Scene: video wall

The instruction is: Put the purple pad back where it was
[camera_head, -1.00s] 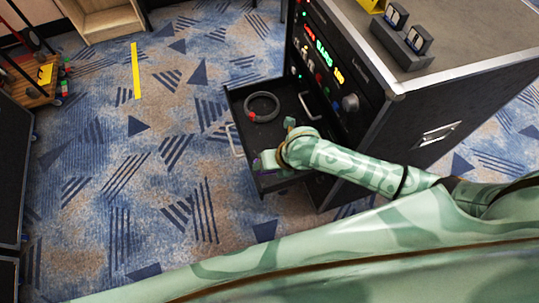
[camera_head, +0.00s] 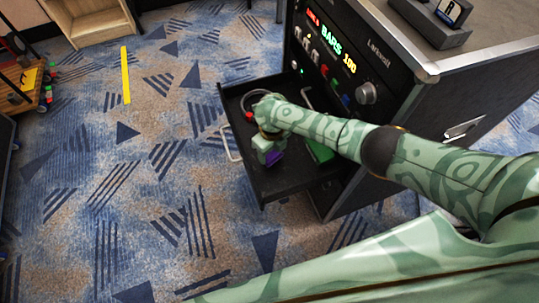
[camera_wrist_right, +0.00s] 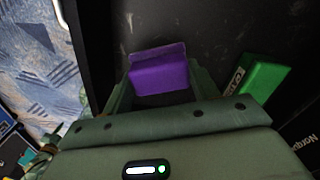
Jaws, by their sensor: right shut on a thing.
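My right gripper (camera_head: 268,150) is over the open black drawer (camera_head: 285,186) of the rack case. It is shut on the purple pad (camera_head: 274,158). In the right wrist view the purple pad (camera_wrist_right: 158,70) sits between the two fingers, with the dark drawer floor beyond it. I cannot tell whether the pad touches that floor. The wrist and fingers hide part of the pad and drawer in the head view. My left gripper is not in view.
A green box (camera_head: 320,150) lies in the drawer, right of the pad; it also shows in the wrist view (camera_wrist_right: 262,79). A grey ring (camera_head: 257,100) is partly hidden behind my wrist. The case front (camera_head: 340,65) rises beside the drawer. Patterned carpet (camera_head: 130,190) is open to the left.

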